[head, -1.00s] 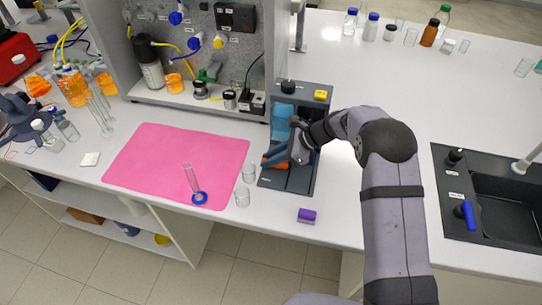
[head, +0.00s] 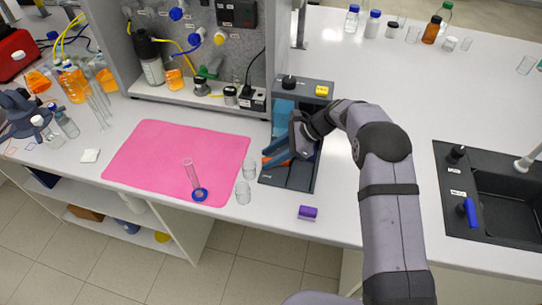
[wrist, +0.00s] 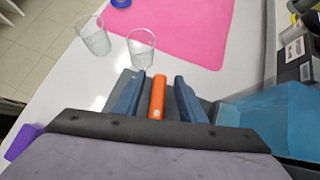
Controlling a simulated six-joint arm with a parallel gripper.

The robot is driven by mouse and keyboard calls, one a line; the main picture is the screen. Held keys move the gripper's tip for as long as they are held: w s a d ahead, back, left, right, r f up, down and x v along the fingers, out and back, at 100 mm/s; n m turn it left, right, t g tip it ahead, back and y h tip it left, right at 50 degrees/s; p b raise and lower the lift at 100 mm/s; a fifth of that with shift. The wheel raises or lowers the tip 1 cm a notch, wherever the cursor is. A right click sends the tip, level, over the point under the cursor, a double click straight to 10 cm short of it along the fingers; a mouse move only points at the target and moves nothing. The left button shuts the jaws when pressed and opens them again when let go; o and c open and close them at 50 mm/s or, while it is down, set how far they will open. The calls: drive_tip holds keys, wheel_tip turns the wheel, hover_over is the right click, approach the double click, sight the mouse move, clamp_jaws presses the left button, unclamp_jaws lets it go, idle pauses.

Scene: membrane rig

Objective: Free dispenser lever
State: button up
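The dispenser (head: 303,93) is a dark grey unit with a blue tank (head: 284,108), standing right of the pink mat. Its orange lever (wrist: 157,97) shows between my fingers in the wrist view, and a little of it shows in the head view (head: 279,162). My gripper (wrist: 160,80) has two blue fingers, one on each side of the lever, with a visible gap on both sides. It is open around the lever, over the dispenser's lower front part; in the head view my gripper (head: 265,160) points left. The lever's base is hidden by my gripper.
Two clear beakers (head: 243,192) (head: 249,169) stand just left of the dispenser. A cylinder with a blue base (head: 200,194) stands on the pink mat (head: 150,165). A purple block (head: 308,212) lies near the front edge. A sink (head: 505,205) is at right.

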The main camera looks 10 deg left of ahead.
drive_tip(key=shift+r, duration=0.1)
wheel_tip(320, 180, up, 10)
drive_tip(key=b, duration=0.3)
idle(0.5)
drive_tip(key=w+d+r+t+h+p, duration=0.1)
drive_tip(key=w+d+h+p, duration=0.1)
drive_tip(key=d+h+p, duration=0.3)
drive_tip(key=shift+y, duration=0.3)
drive_tip(key=shift+d+p+x, duration=0.15)
drive_tip(key=shift+p+x, duration=0.05)
drive_tip(key=shift+x, duration=2.7)
drive_tip(key=shift+d+p+x, duration=0.1)
drive_tip(key=shift+p+x, duration=0.05)
drive_tip(key=shift+x, duration=2.75)
drive_tip(key=shift+s+f, duration=0.1)
drive_tip(key=shift+s, duration=0.05)
drive_tip(key=shift+c, duration=0.2)
